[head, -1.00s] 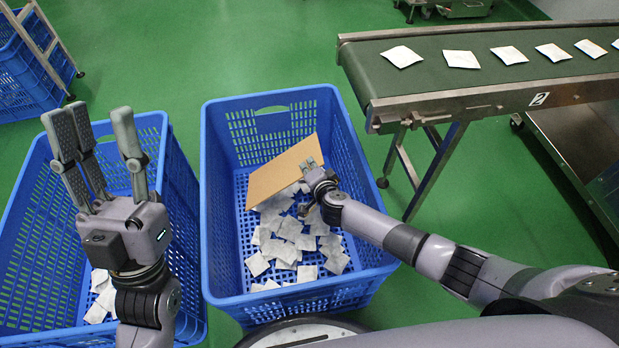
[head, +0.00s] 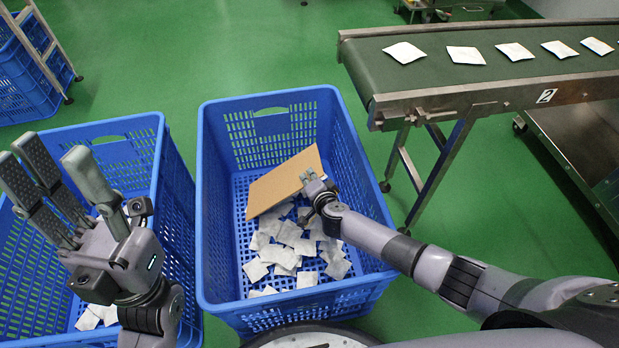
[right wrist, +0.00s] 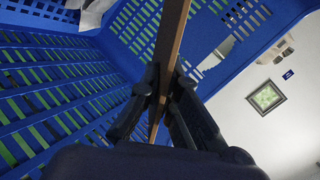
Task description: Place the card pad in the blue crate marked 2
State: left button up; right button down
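The card pad (head: 283,182) is a flat tan board inside the middle blue crate (head: 208,240), tilted above several white teabags (head: 290,250). No number shows on this crate. My right gripper (head: 309,181) is shut on the pad's right side and reaches down into the crate. In the right wrist view the pad (right wrist: 170,50) stands edge-on between the two fingers of my right gripper (right wrist: 160,95). Whether the pad's lower edge touches the teabags is unclear. My left gripper (head: 70,190) is open and empty over the left blue crate (head: 135,125), fingers spread and pointing up.
A conveyor (head: 420,75) with a "2" label carries teabags in a row at the upper right, close to the middle crate. The left crate stands beside the middle one and holds a few teabags (head: 95,316). Another blue crate (head: 35,75) is at the far left.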

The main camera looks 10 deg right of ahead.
jog(key=shift+f, duration=0.6)
jog(key=c, duration=1.8)
grip_release()
jog(key=shift+r, duration=0.1)
